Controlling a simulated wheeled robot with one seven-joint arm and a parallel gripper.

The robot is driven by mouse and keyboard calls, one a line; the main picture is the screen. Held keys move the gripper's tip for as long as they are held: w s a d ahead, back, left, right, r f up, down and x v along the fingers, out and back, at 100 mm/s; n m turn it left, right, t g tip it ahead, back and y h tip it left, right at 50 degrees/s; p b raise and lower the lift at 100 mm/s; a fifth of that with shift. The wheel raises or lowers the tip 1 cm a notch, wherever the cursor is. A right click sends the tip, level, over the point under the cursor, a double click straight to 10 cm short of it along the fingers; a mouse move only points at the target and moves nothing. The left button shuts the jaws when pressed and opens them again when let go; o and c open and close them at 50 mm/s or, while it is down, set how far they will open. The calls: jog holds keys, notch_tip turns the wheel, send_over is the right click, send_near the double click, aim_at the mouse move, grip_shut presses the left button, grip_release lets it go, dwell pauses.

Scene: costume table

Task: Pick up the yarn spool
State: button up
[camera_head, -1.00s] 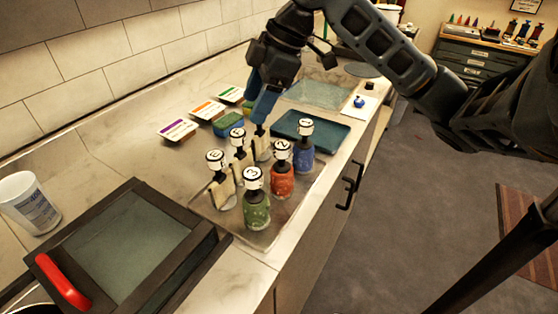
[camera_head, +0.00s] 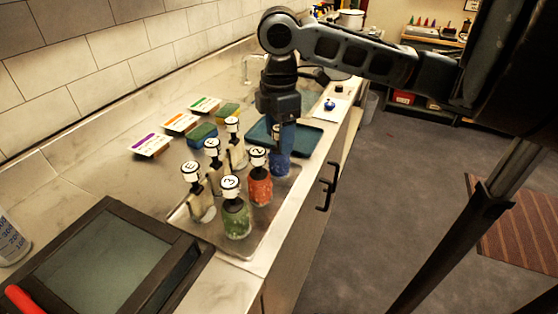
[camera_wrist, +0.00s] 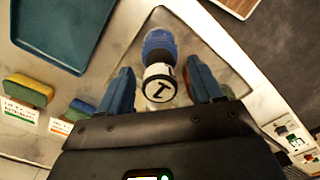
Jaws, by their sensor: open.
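Several small bottle-like items with numbered white round tops stand on a clear tray (camera_head: 262,235). One is blue (camera_wrist: 160,42), one is orange-red (camera_head: 259,190), one is green (camera_head: 236,220), and others are cream (camera_head: 203,205). I cannot tell for sure which one is the yarn spool. My gripper (camera_head: 280,145) points down over the blue item, mostly hiding it in the head view. In the wrist view my gripper (camera_wrist: 160,72) is open, with one blue finger on each side of the blue item's white top. Gaps show between the fingers and the top.
A teal tray (camera_head: 314,142) lies just behind the group. Sponges (camera_head: 203,136) and label cards (camera_head: 151,145) lie to the left. A dark framed box (camera_head: 180,272) with a red handle (camera_head: 28,302) stands at the front. The counter's right edge is close, with a black handle (camera_head: 328,187) below.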

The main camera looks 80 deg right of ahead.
jog(key=shift+f, duration=0.5)
grip_shut()
dwell(0.4)
